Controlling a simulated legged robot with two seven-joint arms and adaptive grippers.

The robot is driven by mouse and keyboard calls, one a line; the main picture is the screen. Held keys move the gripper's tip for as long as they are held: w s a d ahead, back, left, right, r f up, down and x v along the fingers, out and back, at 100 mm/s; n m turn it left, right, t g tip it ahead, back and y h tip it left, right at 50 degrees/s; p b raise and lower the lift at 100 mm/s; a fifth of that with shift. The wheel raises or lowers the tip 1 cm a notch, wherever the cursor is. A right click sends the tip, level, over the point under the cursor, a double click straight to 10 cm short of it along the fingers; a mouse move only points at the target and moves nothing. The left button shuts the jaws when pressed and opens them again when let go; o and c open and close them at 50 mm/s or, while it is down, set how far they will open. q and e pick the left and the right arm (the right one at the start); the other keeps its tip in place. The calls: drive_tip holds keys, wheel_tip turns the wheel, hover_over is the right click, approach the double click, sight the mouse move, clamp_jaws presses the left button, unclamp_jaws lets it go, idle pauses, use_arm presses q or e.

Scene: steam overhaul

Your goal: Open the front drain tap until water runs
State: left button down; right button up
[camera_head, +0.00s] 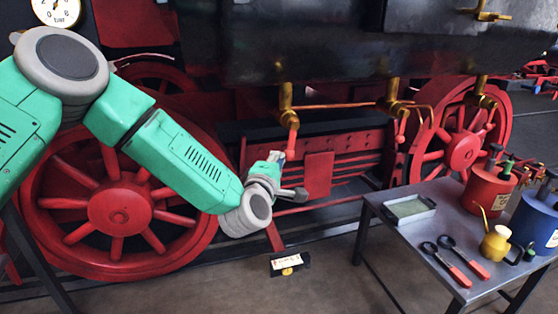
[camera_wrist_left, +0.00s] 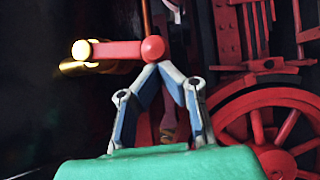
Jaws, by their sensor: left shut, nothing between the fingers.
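The nearest brass drain tap (camera_head: 286,103) is under the dark cylinder, with a red lever (camera_head: 291,141) hanging down from it. In the left wrist view the lever (camera_wrist_left: 115,50) runs from the brass body (camera_wrist_left: 78,68) to a round red end. My left gripper (camera_head: 277,157) is at the lever's lower end. In the left wrist view its fingertips (camera_wrist_left: 160,70) meet just by that round end, with nothing between them. I cannot tell whether they touch it. Two more brass taps, a middle one (camera_head: 394,101) and a far one (camera_head: 480,96), sit further right. My right gripper is out of view.
A grey table (camera_head: 388,212) at right holds a tray, red-handled tools (camera_head: 466,262), a yellow oil can (camera_head: 495,244) and red and blue containers. A small sign (camera_head: 290,264) stands on the open floor.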

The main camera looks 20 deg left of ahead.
use_arm(q)
drive_tip(key=n+b, duration=0.1)
drive_tip(key=b, duration=0.1)
drive_tip(key=d+n+t+b, duration=0.1)
drive_tip(key=b, duration=0.1)
drive_tip(key=shift+w+f+b, duration=0.35)
drive_tip(key=shift+w+b, duration=0.05)
drive_tip(key=shift+d, duration=0.1)
